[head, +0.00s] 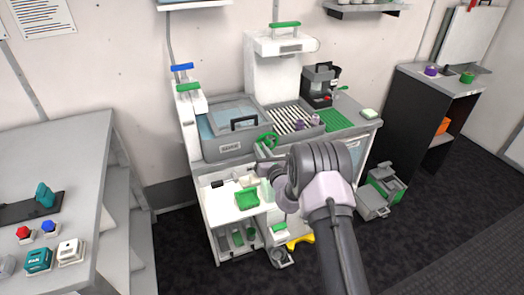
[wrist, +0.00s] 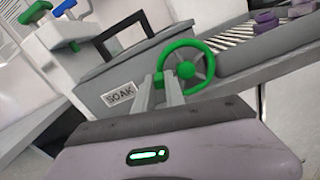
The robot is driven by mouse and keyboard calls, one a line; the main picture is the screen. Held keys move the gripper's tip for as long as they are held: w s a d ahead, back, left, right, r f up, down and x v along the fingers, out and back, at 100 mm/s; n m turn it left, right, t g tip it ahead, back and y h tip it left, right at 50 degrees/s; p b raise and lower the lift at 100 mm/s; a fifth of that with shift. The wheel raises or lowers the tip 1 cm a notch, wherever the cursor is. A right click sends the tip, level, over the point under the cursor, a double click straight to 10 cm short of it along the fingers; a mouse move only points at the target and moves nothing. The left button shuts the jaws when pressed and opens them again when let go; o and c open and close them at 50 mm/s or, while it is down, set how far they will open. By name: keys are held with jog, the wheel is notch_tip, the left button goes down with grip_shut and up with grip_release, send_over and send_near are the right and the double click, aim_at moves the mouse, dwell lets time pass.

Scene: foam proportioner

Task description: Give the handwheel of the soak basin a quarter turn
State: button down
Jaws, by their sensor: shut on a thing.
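The soak basin (head: 212,149) is a grey lidded tub with a black handle, at the left of the white workstation. The green spoked handwheel (head: 268,141) is on the basin's front, to the right of the label. It also shows large in the wrist view (wrist: 187,70). My gripper (wrist: 166,82) has its two fingers close together at the left part of the wheel's rim, shut on it. In the head view my own arm mostly hides the gripper.
A slatted drain rack (head: 286,120) with purple pieces (head: 314,119) lies right of the basin, beside a green mat (head: 336,120). A green tray (head: 247,199) sits on the shelf below. A grey bench (head: 60,150) stands at the left, with dark floor between.

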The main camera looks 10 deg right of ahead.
jog(key=shift+f+n+b, duration=0.45)
jog(key=shift+n+b, duration=0.05)
jog(key=shift+n, duration=0.6)
jog(key=c, duration=1.4)
grip_release()
jog(key=s+d+p, duration=0.3)
jog(key=s, duration=1.4)
jog(key=shift+d, duration=0.15)
